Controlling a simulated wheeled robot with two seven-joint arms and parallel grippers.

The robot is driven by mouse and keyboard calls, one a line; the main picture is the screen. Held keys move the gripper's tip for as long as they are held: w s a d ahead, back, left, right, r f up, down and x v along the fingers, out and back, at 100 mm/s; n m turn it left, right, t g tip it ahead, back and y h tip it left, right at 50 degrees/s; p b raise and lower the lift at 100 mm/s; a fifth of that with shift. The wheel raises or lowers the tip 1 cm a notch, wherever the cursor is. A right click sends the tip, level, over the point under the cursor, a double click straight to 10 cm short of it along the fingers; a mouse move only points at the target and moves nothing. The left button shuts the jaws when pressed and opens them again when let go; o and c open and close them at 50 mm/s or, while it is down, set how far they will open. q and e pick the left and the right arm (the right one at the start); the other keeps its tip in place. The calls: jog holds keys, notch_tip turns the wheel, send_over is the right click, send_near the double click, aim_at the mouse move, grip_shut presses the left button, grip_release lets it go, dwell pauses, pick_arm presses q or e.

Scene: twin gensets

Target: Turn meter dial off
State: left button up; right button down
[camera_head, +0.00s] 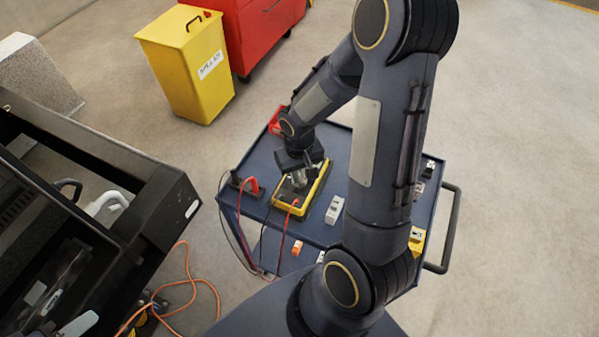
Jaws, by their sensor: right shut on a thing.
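The yellow-edged meter (316,192) lies on the blue cart top (262,160) with red and black leads at its near end. My right gripper (299,180) points down over the middle of the meter. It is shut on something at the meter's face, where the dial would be. The dial itself is hidden by the fingers, so its setting cannot be read. My left gripper does not show.
A red-handled clamp (252,187), a white block (334,209) and an orange piece (297,248) are on the cart. A yellow bin (190,65) and a red cabinet (262,30) stand behind. A black genset frame (150,205) is at left, with an orange cable (190,283) on the floor.

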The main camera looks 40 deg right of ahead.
jog(key=n+b, duration=0.1)
jog(key=n, duration=0.3)
jog(key=shift+n, duration=2.2)
jog(key=c, duration=1.4)
grip_release()
jog(key=shift+c, duration=0.2)
jog(key=shift+r, duration=3.95)
jog(key=shift+r, duration=0.1)
